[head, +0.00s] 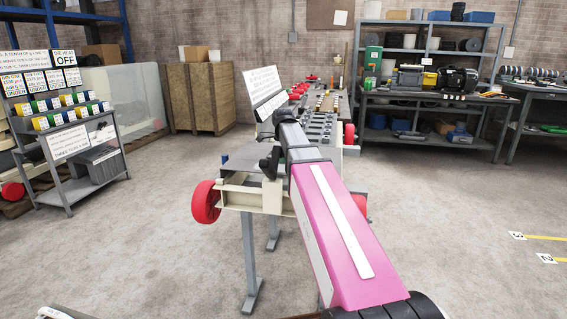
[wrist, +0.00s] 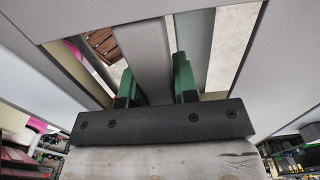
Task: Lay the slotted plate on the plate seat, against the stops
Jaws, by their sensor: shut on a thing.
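In the wrist view my gripper (wrist: 156,82) has two green fingers, one on each side of a grey bar. The bar seems part of the slotted plate (wrist: 145,50), a large grey piece with long openings that fills the top of this view. My gripper is shut on it. Brown and pale surfaces show through the openings. In the head view my pink arm reaches forward over a cream stand (head: 235,195), and my fingers are hidden. A flat grey surface (head: 243,158) lies left of my arm; I cannot tell whether it is plate or seat. The stops cannot be made out.
The stand has red wheels (head: 206,202) and a tilted white sign (head: 262,85). A grey bench with dark openings (head: 322,130) continues behind it. A label rack (head: 75,150) stands left, a wooden crate (head: 203,98) behind, and loaded shelves (head: 430,110) right.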

